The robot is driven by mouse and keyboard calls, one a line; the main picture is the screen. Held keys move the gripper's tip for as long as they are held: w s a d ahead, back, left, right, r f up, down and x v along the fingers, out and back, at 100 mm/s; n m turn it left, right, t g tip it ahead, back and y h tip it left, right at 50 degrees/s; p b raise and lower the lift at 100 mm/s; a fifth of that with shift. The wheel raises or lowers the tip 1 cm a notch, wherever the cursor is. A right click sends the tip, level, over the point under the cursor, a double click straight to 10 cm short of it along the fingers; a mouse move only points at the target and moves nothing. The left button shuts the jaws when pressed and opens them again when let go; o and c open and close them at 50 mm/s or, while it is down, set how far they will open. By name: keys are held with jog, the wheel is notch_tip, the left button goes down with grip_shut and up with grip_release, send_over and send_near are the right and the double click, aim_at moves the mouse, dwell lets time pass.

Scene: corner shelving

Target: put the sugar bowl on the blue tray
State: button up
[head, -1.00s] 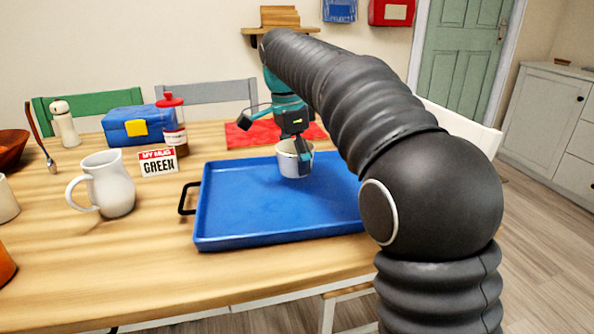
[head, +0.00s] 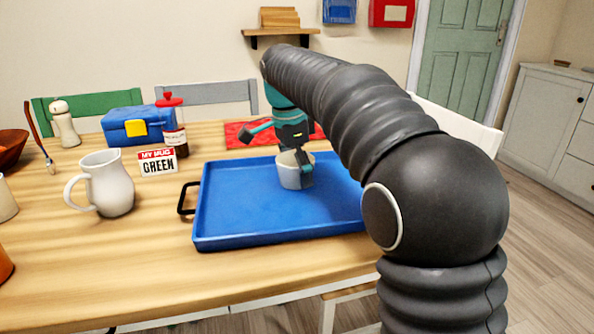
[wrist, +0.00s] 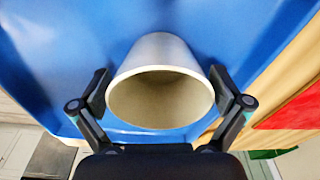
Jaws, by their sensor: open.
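The sugar bowl is a plain white bowl (head: 288,178) that appears to rest upright on the blue tray (head: 240,212), towards its back middle. It also shows in the wrist view (wrist: 155,50), with its open, empty mouth facing the camera. My gripper (wrist: 161,88) is open, with one finger on each side of the bowl. Small gaps seem to show between fingers and wall. In the head view my gripper (head: 297,164) is down at the bowl, and one finger shows in front of its right side; the other is mostly hidden.
A white jug (head: 112,185) and a "MY MUG GREEN" sign (head: 158,162) stand left of the tray. A blue box (head: 125,127), a red-topped bottle (head: 174,135) and a red mat (head: 245,136) are behind. The tray's front and left are bare.

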jog(key=shift+r, duration=0.1)
notch_tip(320, 180, up, 12)
jog(key=a+p, duration=0.1)
jog(key=p, duration=0.2)
jog(key=shift+s+a, duration=0.15)
jog(key=shift+s, duration=0.15)
jog(key=s+d+f+n+t, duration=0.1)
jog(key=s+d+f+n, duration=0.2)
jog(key=s+d, duration=0.2)
jog(key=s+d+f+n+t, duration=0.1)
jog(key=s+d+f+n, duration=0.2)
jog(key=s, duration=0.6)
jog(key=s+d+f+n+t+y, duration=0.1)
jog(key=s+d+f+n, duration=0.3)
jog(key=s+d, duration=0.3)
jog(key=shift+s+d+f+t, duration=0.1)
jog(key=shift+d+f+t, duration=0.05)
jog(key=shift+d+t, duration=0.25)
jog(key=s+d+f+n+t, duration=0.1)
jog(key=s+d+f+n, duration=0.1)
jog(key=s+f, duration=0.5)
jog(key=shift+f+n, duration=0.6)
jog(key=shift+f, duration=0.2)
